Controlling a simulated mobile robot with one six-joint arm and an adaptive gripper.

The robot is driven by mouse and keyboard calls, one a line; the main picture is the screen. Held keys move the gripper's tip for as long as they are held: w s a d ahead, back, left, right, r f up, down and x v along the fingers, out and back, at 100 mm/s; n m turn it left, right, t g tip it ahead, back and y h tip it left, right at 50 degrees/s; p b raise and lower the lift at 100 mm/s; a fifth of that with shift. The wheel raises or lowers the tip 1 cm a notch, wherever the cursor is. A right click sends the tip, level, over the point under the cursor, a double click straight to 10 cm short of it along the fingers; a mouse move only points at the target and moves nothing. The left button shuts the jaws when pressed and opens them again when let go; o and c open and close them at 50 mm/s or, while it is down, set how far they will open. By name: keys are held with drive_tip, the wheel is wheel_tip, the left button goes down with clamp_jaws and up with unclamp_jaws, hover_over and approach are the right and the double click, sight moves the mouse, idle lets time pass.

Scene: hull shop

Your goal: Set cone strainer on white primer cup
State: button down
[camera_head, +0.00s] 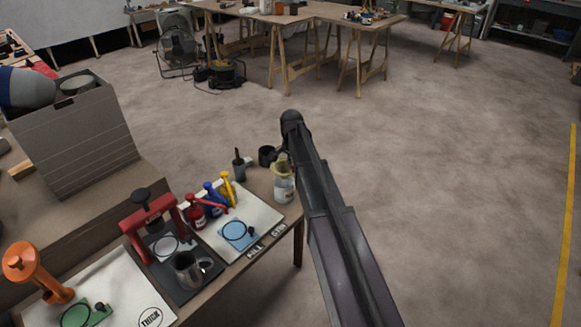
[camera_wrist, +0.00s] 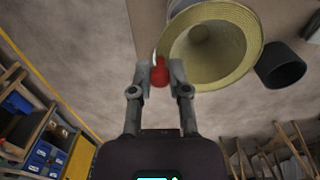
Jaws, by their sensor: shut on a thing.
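The cone strainer (camera_wrist: 247,40) is a wide yellowish cone with a pale rim, its open mouth facing the camera in the wrist view. In the head view it (camera_head: 278,169) shows at the top of the white primer cup (camera_head: 284,189), at the table's far right corner. I cannot tell whether it rests on the cup or is just above it. My gripper (camera_wrist: 160,77) is shut on a red grip (camera_wrist: 160,70) at the strainer's rim. In the head view my arm partly hides the fingers. The cup is mostly hidden behind the strainer in the wrist view.
A black cup (camera_head: 267,155) stands just behind the primer cup. Red, blue and yellow bottles (camera_head: 212,195) stand to the left on a white board. A metal mug (camera_head: 188,270) and a red press (camera_head: 150,225) are nearer. The floor right of the table is clear.

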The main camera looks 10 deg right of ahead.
wheel_tip(320, 180, down, 7)
drive_tip(key=b, duration=0.6)
idle(0.4)
idle(0.6)
drive_tip(key=c, duration=0.5)
unclamp_jaws()
drive_tip(key=o, duration=0.5)
drive_tip(key=shift+c, duration=0.2)
drive_tip(key=shift+r, duration=0.2)
drive_tip(key=shift+r+p, duration=3.3)
drive_tip(key=shift+r, duration=0.1)
